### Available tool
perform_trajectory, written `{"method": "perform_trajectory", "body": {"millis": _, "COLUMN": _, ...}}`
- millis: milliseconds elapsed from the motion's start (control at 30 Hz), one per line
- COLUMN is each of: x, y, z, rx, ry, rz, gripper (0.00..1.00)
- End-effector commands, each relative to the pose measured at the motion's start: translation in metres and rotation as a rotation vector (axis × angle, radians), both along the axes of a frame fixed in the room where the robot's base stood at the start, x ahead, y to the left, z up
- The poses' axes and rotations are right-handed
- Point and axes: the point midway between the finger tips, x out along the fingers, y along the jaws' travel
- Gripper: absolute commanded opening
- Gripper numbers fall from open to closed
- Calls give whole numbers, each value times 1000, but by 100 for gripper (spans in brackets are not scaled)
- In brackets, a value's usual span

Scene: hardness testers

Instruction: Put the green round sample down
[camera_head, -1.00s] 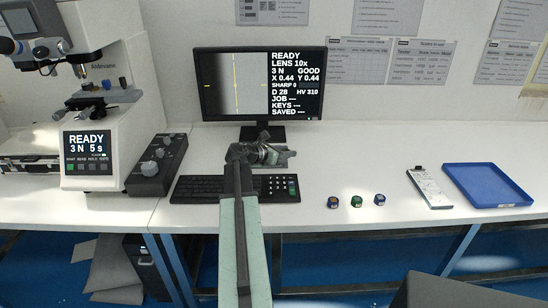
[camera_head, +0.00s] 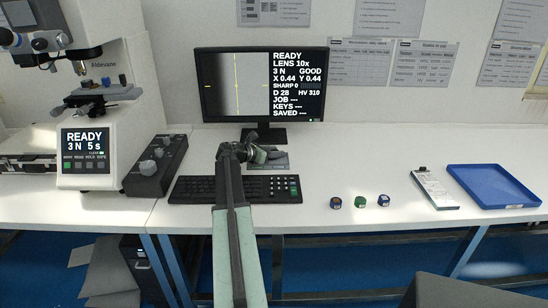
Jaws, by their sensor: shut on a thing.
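My gripper (camera_head: 270,157) is over the table between the keyboard and the monitor's foot, its fingers pointing right. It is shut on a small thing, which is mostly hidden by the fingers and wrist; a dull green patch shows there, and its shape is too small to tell. I take it as the green round sample. Another small green sample (camera_head: 361,202) stands on the white table, well to the right of my gripper.
The keyboard (camera_head: 225,189) lies under my arm and the monitor (camera_head: 262,85) stands behind my gripper. A control box (camera_head: 150,170) and a hardness tester (camera_head: 88,150) are at left. A white device (camera_head: 435,188) and a blue tray (camera_head: 492,188) lie at right. The table (camera_head: 345,160) behind the samples is clear.

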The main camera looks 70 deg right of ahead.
Motion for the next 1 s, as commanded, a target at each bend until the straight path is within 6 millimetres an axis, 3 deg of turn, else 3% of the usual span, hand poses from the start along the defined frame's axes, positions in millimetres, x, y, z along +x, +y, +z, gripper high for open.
{"method": "perform_trajectory", "body": {"millis": 500, "x": -3, "y": 2, "z": -17, "rx": 10, "ry": -3, "rz": -8, "gripper": 0}}
{"method": "perform_trajectory", "body": {"millis": 533, "x": -3, "y": 2, "z": -17, "rx": 10, "ry": -4, "rz": -8, "gripper": 37}}
{"method": "perform_trajectory", "body": {"millis": 600, "x": -3, "y": 2, "z": -17, "rx": 10, "ry": -3, "rz": -7, "gripper": 56}}
{"method": "perform_trajectory", "body": {"millis": 1000, "x": 0, "y": 2, "z": -12, "rx": 10, "ry": -2, "rz": -4, "gripper": 56}}
